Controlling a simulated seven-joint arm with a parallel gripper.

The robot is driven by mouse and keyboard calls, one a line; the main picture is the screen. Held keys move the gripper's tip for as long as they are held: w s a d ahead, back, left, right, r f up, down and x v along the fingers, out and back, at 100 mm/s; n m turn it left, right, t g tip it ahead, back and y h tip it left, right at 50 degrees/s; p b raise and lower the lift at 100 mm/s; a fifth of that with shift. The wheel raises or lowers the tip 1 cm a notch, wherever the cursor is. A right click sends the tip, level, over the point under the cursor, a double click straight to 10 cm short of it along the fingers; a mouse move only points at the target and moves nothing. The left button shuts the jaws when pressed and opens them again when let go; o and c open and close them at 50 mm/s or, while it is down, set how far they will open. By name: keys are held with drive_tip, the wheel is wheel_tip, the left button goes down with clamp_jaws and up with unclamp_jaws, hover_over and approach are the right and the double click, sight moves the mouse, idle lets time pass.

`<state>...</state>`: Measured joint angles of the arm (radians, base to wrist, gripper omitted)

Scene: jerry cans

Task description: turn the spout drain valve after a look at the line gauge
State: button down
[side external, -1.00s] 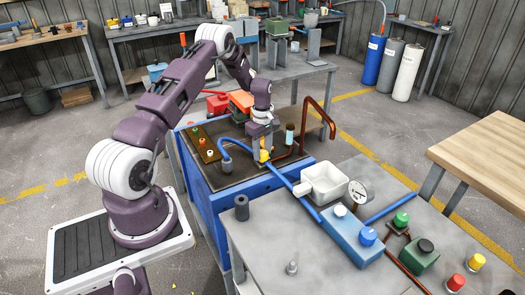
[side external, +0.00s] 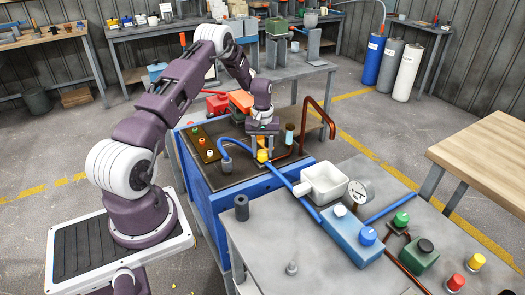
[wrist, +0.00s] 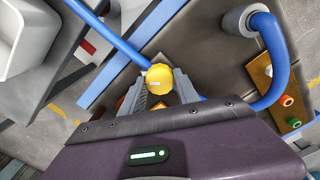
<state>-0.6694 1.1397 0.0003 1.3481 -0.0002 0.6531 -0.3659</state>
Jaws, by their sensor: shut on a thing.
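The yellow valve knob (side external: 262,157) sits on the blue hose line above the dark top of the blue cabinet. It also shows in the wrist view (wrist: 159,77), between the two grey fingers. My gripper (side external: 262,150) points down and is shut on this knob. The line gauge (side external: 360,191), a round white dial, stands just right of the white basin; its reading is too small to tell. The lower part of the valve is hidden by my fingers and the knob.
The white basin (side external: 323,183) is close to the right of my gripper. A red-brown bent pipe (side external: 329,112) rises behind it. The blue hose (side external: 238,145) arches on the left. A blue can (side external: 350,235) lies on the grey table (side external: 262,262), whose front left part is mostly clear.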

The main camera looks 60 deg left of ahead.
sight(263, 152)
drive_tip(key=m, duration=0.4)
drive_tip(key=shift+m, duration=2.5)
drive_tip(key=c, duration=0.9)
unclamp_jaws()
wheel_tip(263, 152, up, 7)
drive_tip(key=shift+r, duration=0.1)
drive_tip(key=shift+d, duration=0.1)
